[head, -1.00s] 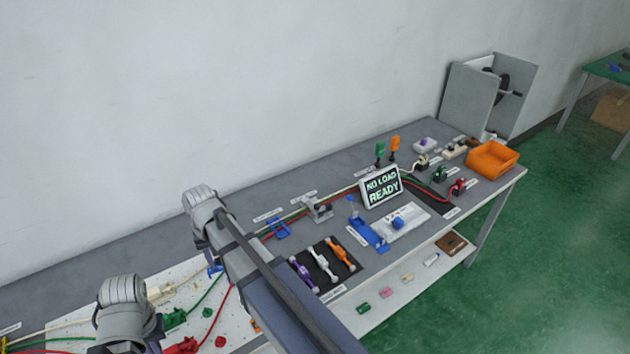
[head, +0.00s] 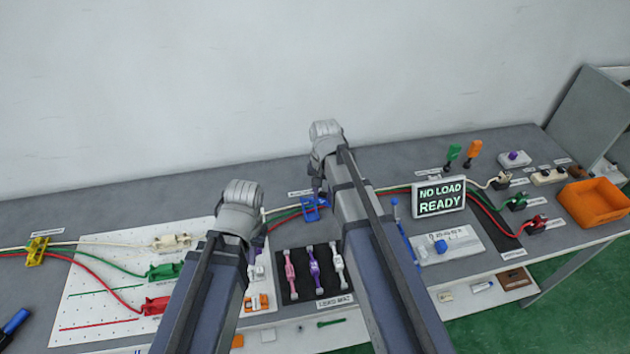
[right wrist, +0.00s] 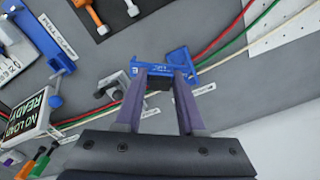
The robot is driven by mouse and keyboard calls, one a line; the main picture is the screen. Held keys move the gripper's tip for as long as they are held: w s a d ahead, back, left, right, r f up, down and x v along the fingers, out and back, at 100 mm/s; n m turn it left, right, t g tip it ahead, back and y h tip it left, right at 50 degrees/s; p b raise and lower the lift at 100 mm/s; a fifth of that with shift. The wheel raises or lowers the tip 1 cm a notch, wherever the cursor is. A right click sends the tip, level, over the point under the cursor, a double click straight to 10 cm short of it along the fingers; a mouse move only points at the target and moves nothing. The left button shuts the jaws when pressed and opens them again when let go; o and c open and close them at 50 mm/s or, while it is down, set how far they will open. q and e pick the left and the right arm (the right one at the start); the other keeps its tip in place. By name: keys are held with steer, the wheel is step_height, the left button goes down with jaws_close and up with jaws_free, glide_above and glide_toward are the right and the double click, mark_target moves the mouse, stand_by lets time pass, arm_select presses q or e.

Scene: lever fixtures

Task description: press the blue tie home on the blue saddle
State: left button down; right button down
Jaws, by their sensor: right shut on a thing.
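The blue saddle (head: 314,209) sits on the grey bench beside the red, green and white cables; it also shows in the right wrist view (right wrist: 181,58). My right gripper (head: 321,192) is right over it in the head view. In the right wrist view its two fingers (right wrist: 154,80) are shut on a blue piece with light lettering, which I take for the blue tie (right wrist: 151,67). The piece is at the saddle's left side there; whether it is seated, I cannot tell. My left gripper (head: 238,235) is over the white board's right edge, its fingers hidden by the wrist.
A grey clamp (right wrist: 112,86) stands close beside the saddle. A black tray (head: 325,285) with coloured links lies in front. A display (head: 440,197) reads "NO LOAD READY". A white board (head: 110,260) with cable connectors lies left, an orange bin (head: 594,203) right.

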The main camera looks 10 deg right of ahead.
arm_select(q)
steer(key=shift+f+b, duration=0.7)
steer(key=shift+f, duration=0.1)
arm_select(e)
steer(key=w+a+f+m, duration=0.1)
steer(key=w+a+m, duration=0.1)
steer(key=w+m, duration=0.4)
steer(key=m, duration=0.5)
steer(key=shift+w+a+f+m, duration=0.3)
steer(key=shift+w+a+f, duration=0.05)
steer(key=shift+a, duration=0.05)
arm_select(q)
steer(key=shift+f, duration=0.2)
arm_select(e)
steer(key=shift+f, duration=0.15)
